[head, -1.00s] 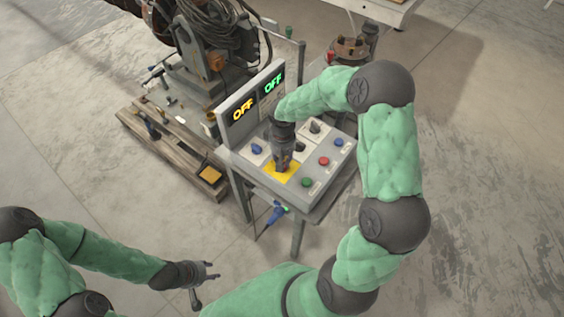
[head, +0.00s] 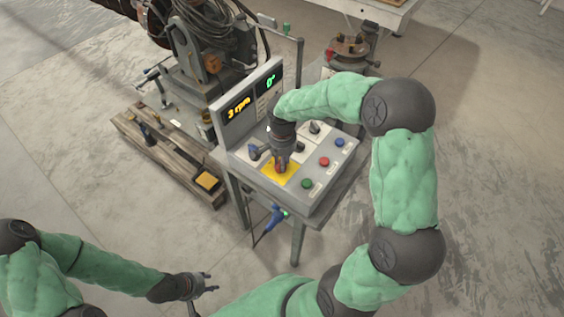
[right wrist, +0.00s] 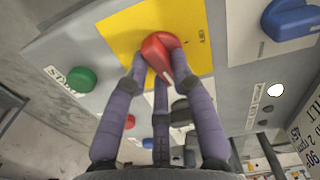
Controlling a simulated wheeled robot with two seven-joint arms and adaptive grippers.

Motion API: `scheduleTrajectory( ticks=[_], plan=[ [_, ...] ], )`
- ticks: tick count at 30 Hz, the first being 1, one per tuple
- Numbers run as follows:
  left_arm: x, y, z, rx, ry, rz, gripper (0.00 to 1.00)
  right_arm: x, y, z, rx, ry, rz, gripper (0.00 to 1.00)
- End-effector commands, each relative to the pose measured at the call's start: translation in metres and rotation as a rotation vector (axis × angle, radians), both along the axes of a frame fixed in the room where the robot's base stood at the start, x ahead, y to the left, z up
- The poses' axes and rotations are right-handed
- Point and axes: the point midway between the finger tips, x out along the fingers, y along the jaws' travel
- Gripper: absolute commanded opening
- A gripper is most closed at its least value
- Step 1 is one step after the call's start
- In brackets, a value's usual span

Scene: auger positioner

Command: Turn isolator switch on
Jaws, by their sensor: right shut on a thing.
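The isolator switch is a red knob (right wrist: 157,50) on a yellow plate (right wrist: 118,30) in the right wrist view. The yellow plate also shows on the console's sloping top in the head view (head: 268,172). My right gripper (right wrist: 166,72) is shut on the red knob with its fingers around it. In the head view my right gripper (head: 281,168) points down at the plate and hides most of the knob. My left gripper (head: 210,283) is open and empty, low and left, away from the console.
The console's upright panel has a yellow display (head: 238,107) reading "3 rpm" and a green display (head: 267,84) reading "0°". A green button (head: 307,183), a red button (head: 324,161) and a blue button (head: 339,142) sit close to the right gripper. A wooden pallet (head: 170,160) lies left.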

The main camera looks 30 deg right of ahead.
Motion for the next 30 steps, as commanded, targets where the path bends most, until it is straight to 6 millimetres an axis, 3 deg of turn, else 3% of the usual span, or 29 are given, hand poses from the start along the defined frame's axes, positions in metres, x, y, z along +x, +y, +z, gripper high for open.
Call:
scheduleTrajectory(
  ticks=[12, 29, 30],
  plan=[
    [0.0001, 0.0, -0.0092, 0.0, 0.0, 0.0, 0.4, -0.0015, 0.0006, -0.0008, -0.001, 0.001, -0.195, 0.0],
    [0.0, 0.0, -0.0099, 0.0, 0.0, 0.0, 0.4, -0.0017, 0.0008, -0.0004, 0.0, 0.001, -0.226, 0.0],
    [0.0, 0.0, -0.0099, 0.0, 0.0, 0.0, 0.4, -0.0016, 0.0008, -0.0004, 0.0, 0.001, -0.226, 0.3]
  ],
)
